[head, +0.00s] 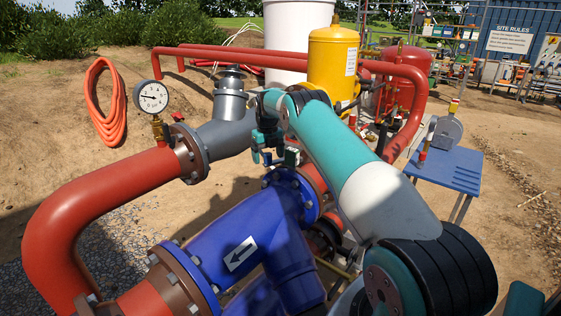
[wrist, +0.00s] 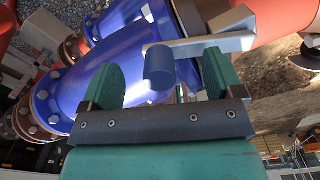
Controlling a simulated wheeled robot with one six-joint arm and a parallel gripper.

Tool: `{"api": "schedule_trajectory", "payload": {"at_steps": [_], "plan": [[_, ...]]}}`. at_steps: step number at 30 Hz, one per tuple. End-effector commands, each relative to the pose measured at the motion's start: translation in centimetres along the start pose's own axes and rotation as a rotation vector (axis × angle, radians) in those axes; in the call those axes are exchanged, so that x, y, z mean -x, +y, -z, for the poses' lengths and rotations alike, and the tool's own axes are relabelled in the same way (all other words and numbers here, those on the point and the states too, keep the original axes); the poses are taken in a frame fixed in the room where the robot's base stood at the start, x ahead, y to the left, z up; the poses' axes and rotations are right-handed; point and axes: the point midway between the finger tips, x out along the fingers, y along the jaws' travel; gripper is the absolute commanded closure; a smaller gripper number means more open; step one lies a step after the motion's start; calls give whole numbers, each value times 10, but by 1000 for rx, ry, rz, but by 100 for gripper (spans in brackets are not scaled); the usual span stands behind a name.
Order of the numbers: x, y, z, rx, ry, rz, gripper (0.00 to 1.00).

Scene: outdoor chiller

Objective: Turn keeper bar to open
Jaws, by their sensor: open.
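What looks like the keeper bar (wrist: 205,45) is a flat grey metal bar with a blue cylindrical grip at its left end (wrist: 158,66), in the wrist view. My gripper (wrist: 160,78) is open, with one teal finger on each side of the blue grip. The grip shows between the fingers with a gap to the left finger. The right finger is close to the bar, and I cannot tell whether they touch. In the head view my gripper (head: 267,148) is above the blue flanged pipe fitting, and my arm hides most of the bar.
A blue pipe body (head: 238,250) with a white arrow label lies below my gripper. A red pipe (head: 110,190) with a gauge (head: 152,96) is at left. A yellow tank (head: 333,58) stands behind my arm, and a blue table (head: 446,168) is at right.

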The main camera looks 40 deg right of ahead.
Motion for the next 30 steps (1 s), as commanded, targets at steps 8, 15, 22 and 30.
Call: {"api": "schedule_trajectory", "payload": {"at_steps": [8, 15, 22, 30], "plan": [[29, 0, 0, 0, -1, 0, 14], [59, 0, 0, 0, -1, 0, 14], [71, 0, 0, 0, 0, 0, 14], [70, 0, 0, 0, -1, 0, 14]]}}
